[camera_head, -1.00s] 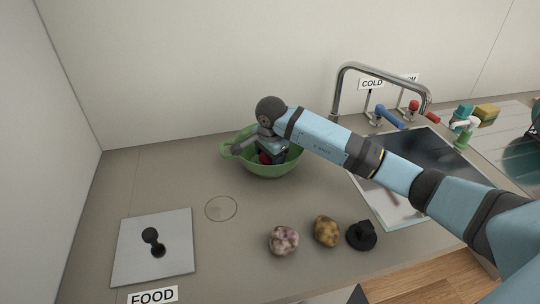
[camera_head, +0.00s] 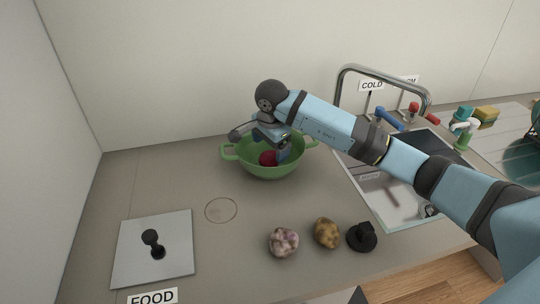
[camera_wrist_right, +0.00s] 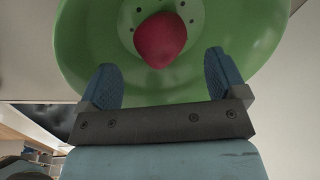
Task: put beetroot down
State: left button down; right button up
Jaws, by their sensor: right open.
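The beetroot (camera_head: 268,158) is dark red and lies inside the green colander (camera_head: 240,158). In the right wrist view the beetroot (camera_wrist_right: 160,40) rests against the colander's inner surface (camera_wrist_right: 95,40), which has small holes. My right gripper (camera_head: 277,150) is over the colander, just above the beetroot. In the right wrist view its two blue fingers (camera_wrist_right: 162,80) are apart, with nothing gripped between them. The beetroot lies beyond the fingertips. My left gripper is not in view.
A pinkish potato (camera_head: 284,242), a yellowish one (camera_head: 327,232) and a black stopper-like piece (camera_head: 362,236) lie at the counter's front. A grey plate with a black knob (camera_head: 125,245) is at left. The sink (camera_head: 390,200) and tap (camera_head: 338,95) are at right.

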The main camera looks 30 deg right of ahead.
aim_at(271, 163)
notch_tip(271, 163, up, 7)
jog(key=s, duration=0.1)
jog(key=shift+a, duration=0.25)
jog(key=shift+s+f, duration=0.1)
jog(key=shift+f, duration=0.1)
